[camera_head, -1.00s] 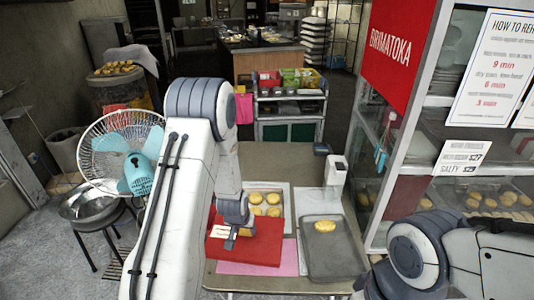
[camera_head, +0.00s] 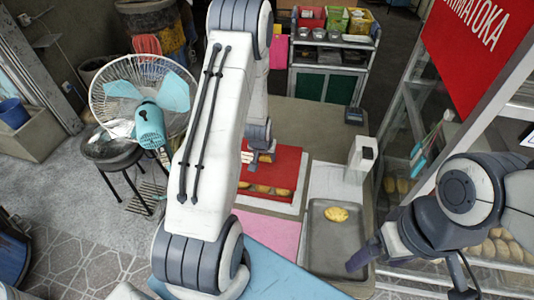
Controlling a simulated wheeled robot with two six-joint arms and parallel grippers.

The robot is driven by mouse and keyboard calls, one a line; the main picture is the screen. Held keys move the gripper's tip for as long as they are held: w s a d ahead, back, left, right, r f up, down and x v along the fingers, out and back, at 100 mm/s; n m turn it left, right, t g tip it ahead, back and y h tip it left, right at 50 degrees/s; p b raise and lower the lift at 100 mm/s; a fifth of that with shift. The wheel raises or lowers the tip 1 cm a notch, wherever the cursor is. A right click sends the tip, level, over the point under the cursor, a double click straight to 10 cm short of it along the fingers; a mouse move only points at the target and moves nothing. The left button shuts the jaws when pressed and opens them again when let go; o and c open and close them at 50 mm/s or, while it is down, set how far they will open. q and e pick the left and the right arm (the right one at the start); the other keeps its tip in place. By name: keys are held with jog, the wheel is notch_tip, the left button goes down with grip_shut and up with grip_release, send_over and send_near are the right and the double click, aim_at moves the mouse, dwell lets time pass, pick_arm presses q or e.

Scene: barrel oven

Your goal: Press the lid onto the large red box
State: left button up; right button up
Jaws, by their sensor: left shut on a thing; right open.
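The red lid (camera_head: 287,162) is held over the back part of an open box (camera_head: 298,207) of pastries (camera_head: 264,189). A row of pastries shows in front of the lid's near edge, so the lid does not cover the whole box. The box shows only as a pale rim, and its outer colour is hard to tell. My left gripper (camera_head: 256,160) is shut on the lid at its left side, partly hidden by my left arm. I cannot tell whether the lid touches the box. My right gripper (camera_head: 408,268) is open and empty, right of the grey tray.
A grey tray (camera_head: 328,262) with one pastry (camera_head: 337,214) lies right of the box. A pink sheet (camera_head: 268,236) lies in front of the box. A white dispenser (camera_head: 361,158) stands behind the tray. A fan (camera_head: 150,125) stands left, and a glass case is at right.

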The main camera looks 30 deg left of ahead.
aim_at(265, 165)
pick_arm(q)
jog(key=shift+s+f+b, duration=0.1)
jog(key=shift+f+b, duration=1.75)
jog(key=shift+f, duration=0.8)
jog(key=shift+s+d+f+b, duration=0.1)
jog(key=shift+f+b, duration=0.65)
jog(key=shift+f, duration=0.05)
dwell(0.4)
dwell(0.3)
jog(key=o, duration=1.6)
jog(key=shift+c, duration=0.2)
jog(key=shift+r+p, duration=2.7)
jog(key=shift+r, duration=0.85)
